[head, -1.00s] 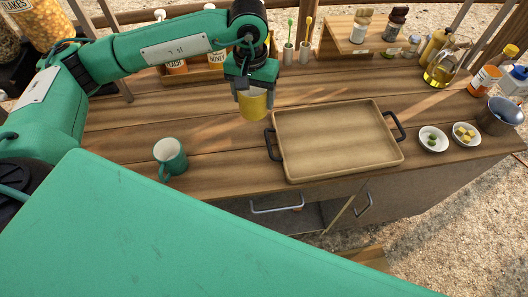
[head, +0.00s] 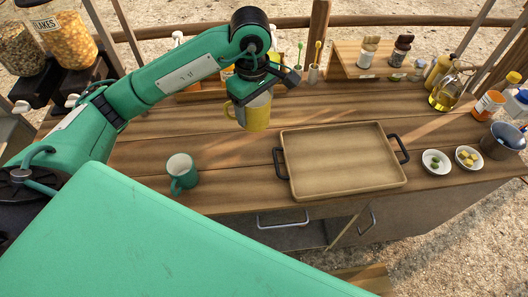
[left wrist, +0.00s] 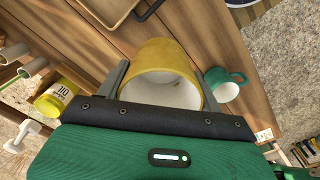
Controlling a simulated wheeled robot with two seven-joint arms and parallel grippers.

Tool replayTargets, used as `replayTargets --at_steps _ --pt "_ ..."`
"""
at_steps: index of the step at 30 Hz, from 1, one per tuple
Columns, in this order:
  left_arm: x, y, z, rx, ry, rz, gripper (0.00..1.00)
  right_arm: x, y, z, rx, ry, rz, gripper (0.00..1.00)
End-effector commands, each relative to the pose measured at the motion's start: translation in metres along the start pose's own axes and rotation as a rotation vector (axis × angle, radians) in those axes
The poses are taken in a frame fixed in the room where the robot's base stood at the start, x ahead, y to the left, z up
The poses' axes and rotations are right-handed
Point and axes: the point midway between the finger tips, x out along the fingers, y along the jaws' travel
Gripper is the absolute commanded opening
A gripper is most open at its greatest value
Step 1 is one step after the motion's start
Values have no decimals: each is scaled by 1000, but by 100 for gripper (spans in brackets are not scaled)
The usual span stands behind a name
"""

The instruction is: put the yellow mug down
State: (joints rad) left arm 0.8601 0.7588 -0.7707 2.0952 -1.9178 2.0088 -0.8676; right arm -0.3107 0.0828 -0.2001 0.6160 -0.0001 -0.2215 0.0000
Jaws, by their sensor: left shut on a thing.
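My right gripper is not in view.
A green mug (head: 182,172) stands on the counter at front left. A tan tray (head: 345,160) with black handles lies empty to the right. A toothbrush cup (head: 314,74) and a wooden shelf (head: 375,66) are at the back.

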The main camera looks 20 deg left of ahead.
Motion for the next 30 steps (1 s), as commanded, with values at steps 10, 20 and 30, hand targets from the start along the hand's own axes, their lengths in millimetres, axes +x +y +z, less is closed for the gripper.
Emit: replayTargets --at_steps 10,20,30 --pt "78 -3 1 0 -3 -7 43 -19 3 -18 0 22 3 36" --pt "134 -3 0 3 -1 -2 43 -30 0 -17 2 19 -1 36" --pt "170 -4 1 1 -2 -4 43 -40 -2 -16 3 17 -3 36"
